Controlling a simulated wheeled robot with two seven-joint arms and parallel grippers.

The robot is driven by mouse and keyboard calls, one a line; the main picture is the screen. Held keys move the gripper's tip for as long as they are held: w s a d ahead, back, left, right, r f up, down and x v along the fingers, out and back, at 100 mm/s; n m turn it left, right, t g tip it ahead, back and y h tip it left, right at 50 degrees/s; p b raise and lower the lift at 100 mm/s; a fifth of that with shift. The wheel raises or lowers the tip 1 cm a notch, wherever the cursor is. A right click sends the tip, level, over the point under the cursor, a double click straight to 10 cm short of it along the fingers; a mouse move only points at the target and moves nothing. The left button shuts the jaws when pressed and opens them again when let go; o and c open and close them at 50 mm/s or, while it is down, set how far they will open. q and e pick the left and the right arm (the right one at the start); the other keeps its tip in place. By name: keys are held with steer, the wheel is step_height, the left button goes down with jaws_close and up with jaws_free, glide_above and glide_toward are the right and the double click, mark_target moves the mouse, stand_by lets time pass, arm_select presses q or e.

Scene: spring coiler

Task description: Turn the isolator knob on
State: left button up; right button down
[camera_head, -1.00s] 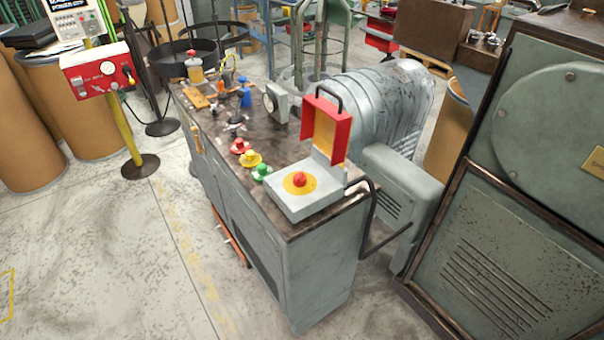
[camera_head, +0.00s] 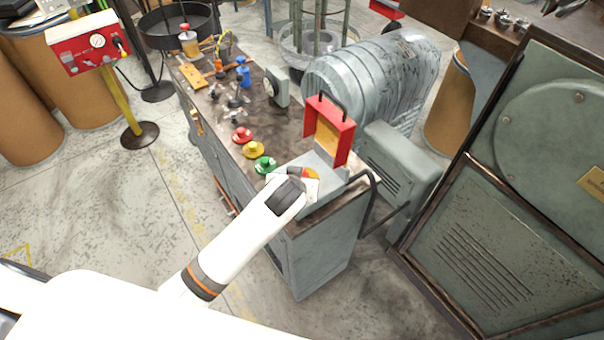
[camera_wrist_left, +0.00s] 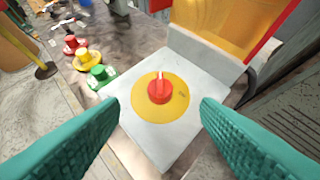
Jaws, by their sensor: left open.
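The isolator knob (camera_wrist_left: 160,89) is red with a pale pointer line and sits on a yellow disc (camera_wrist_left: 147,108) on a grey box (camera_wrist_left: 205,65). The red cover (camera_head: 328,130) with a yellow inside stands open behind the knob. My left gripper (camera_wrist_left: 160,118) is open. Its two green fingers lie either side of the knob in the left wrist view, apart from it, with nothing between them gripped. My right gripper is not in view.
Red (camera_head: 242,135), yellow (camera_head: 253,150) and green (camera_head: 265,165) buttons stand in a row left of the box on the bench (camera_head: 225,155). A grey motor housing (camera_head: 375,75) is behind. A large grey cabinet (camera_head: 520,190) stands at right. The floor at left is open.

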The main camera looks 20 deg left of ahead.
arm_select(q)
steer(key=x, duration=0.7)
steer(key=shift+w+f, duration=0.3)
steer(key=shift+w+a+f, duration=0.15)
steer(key=shift+w+f, duration=0.35)
steer(key=shift+f, duration=0.05)
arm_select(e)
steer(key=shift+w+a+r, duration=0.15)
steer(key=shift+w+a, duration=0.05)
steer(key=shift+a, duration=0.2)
arm_select(q)
steer(key=c, duration=1)
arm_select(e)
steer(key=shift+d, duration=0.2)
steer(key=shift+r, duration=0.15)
